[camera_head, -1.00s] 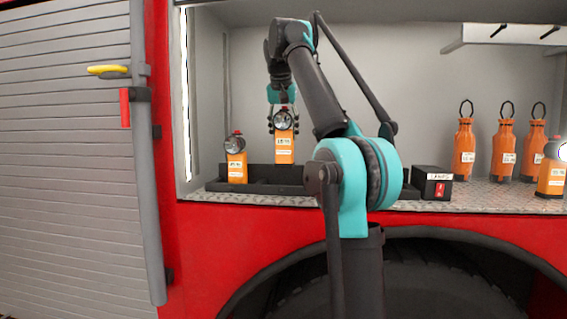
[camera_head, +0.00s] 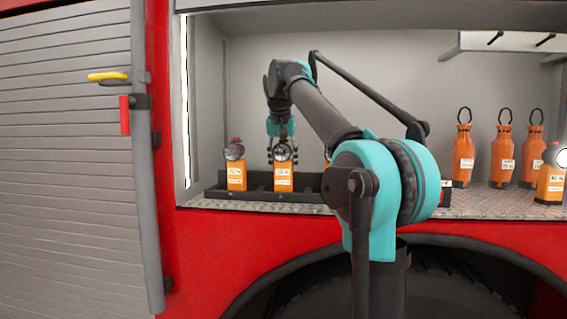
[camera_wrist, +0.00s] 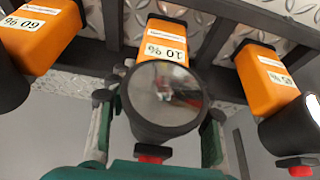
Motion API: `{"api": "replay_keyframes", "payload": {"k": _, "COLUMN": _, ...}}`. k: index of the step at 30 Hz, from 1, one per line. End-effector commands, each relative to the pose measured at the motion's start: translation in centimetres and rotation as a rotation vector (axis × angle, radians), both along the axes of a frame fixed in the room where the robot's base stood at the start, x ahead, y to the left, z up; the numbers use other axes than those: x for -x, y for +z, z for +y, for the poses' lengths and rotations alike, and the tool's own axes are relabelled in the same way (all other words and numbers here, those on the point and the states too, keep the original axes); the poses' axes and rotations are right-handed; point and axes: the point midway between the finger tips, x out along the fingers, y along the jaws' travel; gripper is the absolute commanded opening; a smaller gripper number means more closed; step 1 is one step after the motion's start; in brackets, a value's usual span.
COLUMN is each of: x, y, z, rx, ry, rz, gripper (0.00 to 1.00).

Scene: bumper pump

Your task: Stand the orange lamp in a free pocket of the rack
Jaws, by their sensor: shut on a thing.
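My gripper (camera_head: 283,152) is shut on the head of an upright orange lamp (camera_head: 284,180). In the wrist view this held lamp (camera_wrist: 166,28) has a "10 %" label and a dark round head between my fingers. Its lower end is down at the dark rack (camera_head: 258,196), between dividers; whether it touches the pocket floor is hidden. A third lamp (camera_wrist: 264,80) is on the other side, mostly behind my arm in the head view.
Another orange lamp (camera_head: 549,183) stands on the metal shelf (camera_head: 480,203) at the far right. Several orange bottles with loops (camera_head: 463,155) stand behind it. A bracket (camera_head: 500,42) hangs above them. The compartment's left wall (camera_head: 200,110) is close to the rack.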

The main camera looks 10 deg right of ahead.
Motion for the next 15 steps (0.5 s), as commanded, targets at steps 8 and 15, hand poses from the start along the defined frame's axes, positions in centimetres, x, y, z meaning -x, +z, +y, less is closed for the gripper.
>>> {"api": "replay_keyframes", "payload": {"k": 8, "x": -0.03, "y": -0.23, "z": 0.00, "rx": 0.000, "ry": 0.000, "rz": 0.000, "gripper": 0.62}}
{"api": "replay_keyframes", "payload": {"k": 15, "x": -0.02, "y": -0.21, "z": 0.00, "rx": 0.000, "ry": 0.000, "rz": 0.000, "gripper": 0.70}}
